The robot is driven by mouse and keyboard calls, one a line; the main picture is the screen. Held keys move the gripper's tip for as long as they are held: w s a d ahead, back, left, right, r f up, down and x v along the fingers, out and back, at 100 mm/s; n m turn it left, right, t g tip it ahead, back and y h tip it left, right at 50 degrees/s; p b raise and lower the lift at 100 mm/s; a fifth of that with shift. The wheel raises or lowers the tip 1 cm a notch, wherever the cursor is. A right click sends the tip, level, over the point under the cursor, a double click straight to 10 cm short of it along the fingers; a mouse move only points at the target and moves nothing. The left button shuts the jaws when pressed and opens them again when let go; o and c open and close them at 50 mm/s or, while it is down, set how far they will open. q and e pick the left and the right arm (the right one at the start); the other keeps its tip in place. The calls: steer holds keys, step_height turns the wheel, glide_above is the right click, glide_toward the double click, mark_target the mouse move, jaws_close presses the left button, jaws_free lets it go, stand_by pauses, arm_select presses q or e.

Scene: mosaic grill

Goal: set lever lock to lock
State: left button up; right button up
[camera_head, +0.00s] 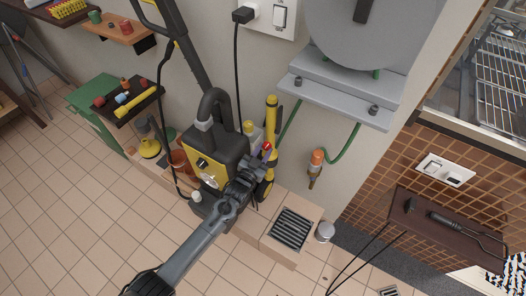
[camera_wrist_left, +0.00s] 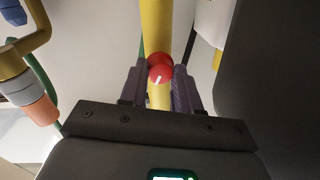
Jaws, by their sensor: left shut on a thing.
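A round red knob with a white line (camera_wrist_left: 160,73) sits on a yellow upright tube (camera_wrist_left: 156,25), and I take it for the lever lock. The white line slants slightly from vertical. The knob shows small and red in the head view (camera_head: 267,147), on the yellow tube (camera_head: 271,113) beside the black and yellow vacuum machine (camera_head: 218,160). My left gripper (camera_wrist_left: 159,88) is shut with its fingers on either side of the knob. The fingers hide part of the tube and knob, and no lock marking is readable. My right gripper is in neither view.
The vacuum machine stands close on the left. A grey shelf (camera_head: 340,92) juts from the wall at upper right. A green hose with an orange nozzle (camera_head: 317,157) hangs at right. A floor grate (camera_head: 290,230) and small metal can (camera_head: 325,232) are nearby. Tiled floor lies open at left.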

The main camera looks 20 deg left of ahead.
arm_select(q)
steer(key=shift+r+n+p, duration=0.15)
steer(key=shift+n+p, duration=0.45)
steer(key=shift+n, duration=0.5)
steer(key=n+p, duration=0.1)
steer(key=n, duration=0.2)
steer(key=shift+p, duration=0.4)
steer(key=n+g+p, duration=0.1)
steer(key=n, duration=0.4)
steer(key=shift+h+p, duration=0.3)
steer(key=shift+p, duration=0.1)
steer(key=o, duration=1.1)
steer(key=shift+c, duration=0.2)
